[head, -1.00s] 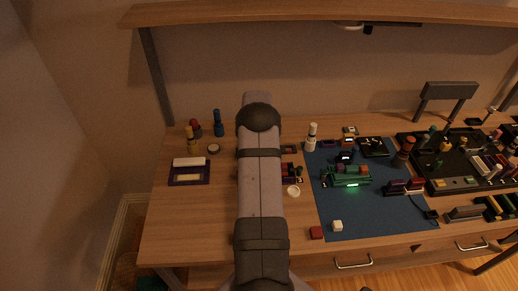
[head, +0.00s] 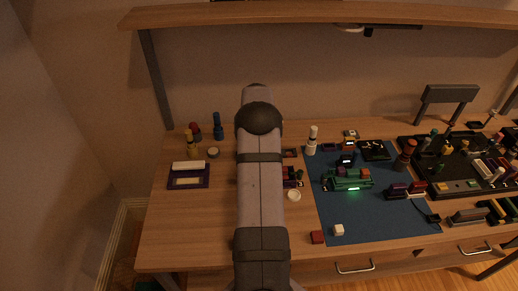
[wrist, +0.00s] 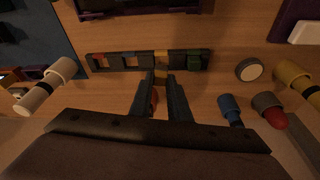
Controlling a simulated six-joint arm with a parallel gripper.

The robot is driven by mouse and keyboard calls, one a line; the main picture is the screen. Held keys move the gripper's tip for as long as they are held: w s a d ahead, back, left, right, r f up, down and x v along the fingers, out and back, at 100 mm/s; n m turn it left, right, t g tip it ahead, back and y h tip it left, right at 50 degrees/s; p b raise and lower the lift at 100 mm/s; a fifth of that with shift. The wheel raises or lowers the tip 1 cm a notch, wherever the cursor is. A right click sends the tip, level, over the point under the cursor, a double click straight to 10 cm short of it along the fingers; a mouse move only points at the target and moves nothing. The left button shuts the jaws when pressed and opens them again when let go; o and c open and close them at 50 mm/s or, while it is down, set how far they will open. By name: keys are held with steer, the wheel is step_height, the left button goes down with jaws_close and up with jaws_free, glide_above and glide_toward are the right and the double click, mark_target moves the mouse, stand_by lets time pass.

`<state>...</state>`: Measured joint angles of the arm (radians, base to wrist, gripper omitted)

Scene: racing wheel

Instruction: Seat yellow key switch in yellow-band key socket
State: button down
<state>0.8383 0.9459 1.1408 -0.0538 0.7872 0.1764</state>
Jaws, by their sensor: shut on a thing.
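In the wrist view my gripper (wrist: 161,76) is shut on a small piece, mostly hidden between its fingertips, which I take for the yellow key switch (wrist: 161,70). The fingertips are at the near edge of a dark socket strip (wrist: 128,61) with coloured bands. The yellow-band key socket (wrist: 161,54) lies directly beyond the fingertips. Yellow of band and switch run together, so I cannot tell whether the switch is inside the socket or above it. A green piece (wrist: 195,61) sits at the strip's right. In the head view my arm hides the gripper and most of the strip.
A white-topped cylinder (wrist: 45,87) stands left of the strip. A round pale disc (wrist: 249,69), a blue bottle (wrist: 230,108) and a red-tipped bottle (wrist: 270,109) stand right. A dark tray (wrist: 140,8) lies beyond. The blue mat (head: 375,215) holds several electronic parts.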

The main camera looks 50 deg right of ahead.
step_height(320, 180, up, 6)
steer(key=shift+b, duration=0.65)
steer(key=shift+r+p, duration=0.6)
steer(key=shift+r, duration=0.15)
steer(key=s+a+p+v, duration=0.1)
steer(key=p+v, duration=0.7)
steer(key=v, duration=0.1)
steer(key=s+a+f+n+p, duration=0.2)
steer(key=s+a+f, duration=0.3)
steer(key=a+f, duration=0.2)
step_height(320, 180, down, 2)
steer(key=shift+a+f+t, duration=0.1)
steer(key=shift+a+t, duration=0.1)
steer(key=shift+t, duration=0.2)
steer(key=shift+s, duration=0.15)
